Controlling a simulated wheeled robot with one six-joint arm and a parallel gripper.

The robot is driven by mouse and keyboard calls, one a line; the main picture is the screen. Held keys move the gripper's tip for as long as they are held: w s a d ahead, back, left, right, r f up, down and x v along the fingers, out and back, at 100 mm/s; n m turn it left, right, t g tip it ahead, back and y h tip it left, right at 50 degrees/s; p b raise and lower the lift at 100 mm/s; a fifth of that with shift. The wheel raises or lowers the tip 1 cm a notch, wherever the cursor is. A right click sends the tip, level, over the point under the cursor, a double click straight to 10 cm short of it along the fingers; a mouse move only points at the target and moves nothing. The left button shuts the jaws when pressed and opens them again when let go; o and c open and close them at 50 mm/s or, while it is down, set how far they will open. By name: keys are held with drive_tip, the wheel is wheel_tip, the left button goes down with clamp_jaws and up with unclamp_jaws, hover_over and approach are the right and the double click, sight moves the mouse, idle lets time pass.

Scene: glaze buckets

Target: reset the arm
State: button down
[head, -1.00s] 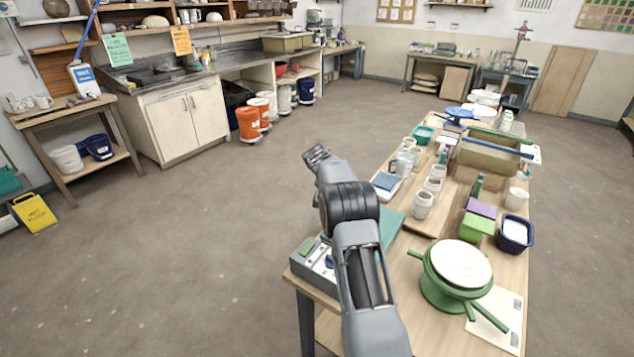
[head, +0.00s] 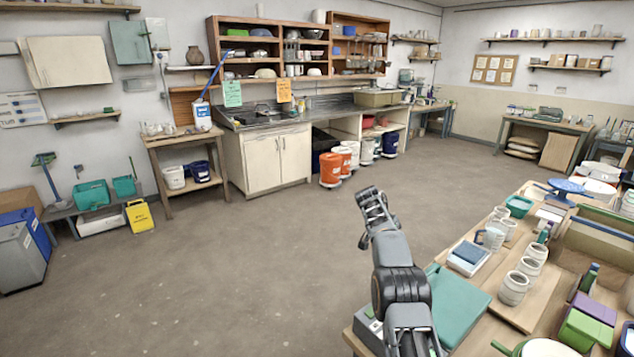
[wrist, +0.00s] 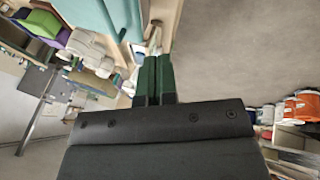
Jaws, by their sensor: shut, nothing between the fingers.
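My gripper (head: 376,205) is at the end of my arm in the head view, held up over the left edge of the work table. In the wrist view its two dark green fingers (wrist: 155,78) lie side by side, shut with nothing between them. The arm is bent and reaches up and away from me. Nothing touches the gripper in either view.
The work table (head: 478,338) at the right carries white jars (head: 514,288), a teal board (head: 455,305) and a green box (head: 586,328). Orange and white buckets (head: 330,170) stand by the sink cabinet (head: 265,160). The floor at left and centre is clear.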

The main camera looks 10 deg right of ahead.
drive_tip(key=s+a+f+n+y, duration=0.2)
drive_tip(key=s+a+f+n, duration=0.15)
drive_tip(key=f, duration=0.25)
drive_tip(key=s+a+r+n+t+y, duration=0.1)
drive_tip(key=s+a+r, duration=0.3)
drive_tip(key=s, duration=0.7)
drive_tip(key=s+a+r+n+t+y, duration=0.1)
drive_tip(key=s+a+r, duration=0.3)
drive_tip(key=s, duration=0.8)
drive_tip(key=s+a+r+n+t+y, duration=0.1)
drive_tip(key=s+a+r, duration=0.4)
drive_tip(key=s, duration=0.6)
drive_tip(key=shift+s+r+n+t+y, duration=0.3)
drive_tip(key=shift+r+n+t, duration=0.45)
drive_tip(key=shift+n+t, duration=0.25)
drive_tip(key=shift+w+a, duration=0.1)
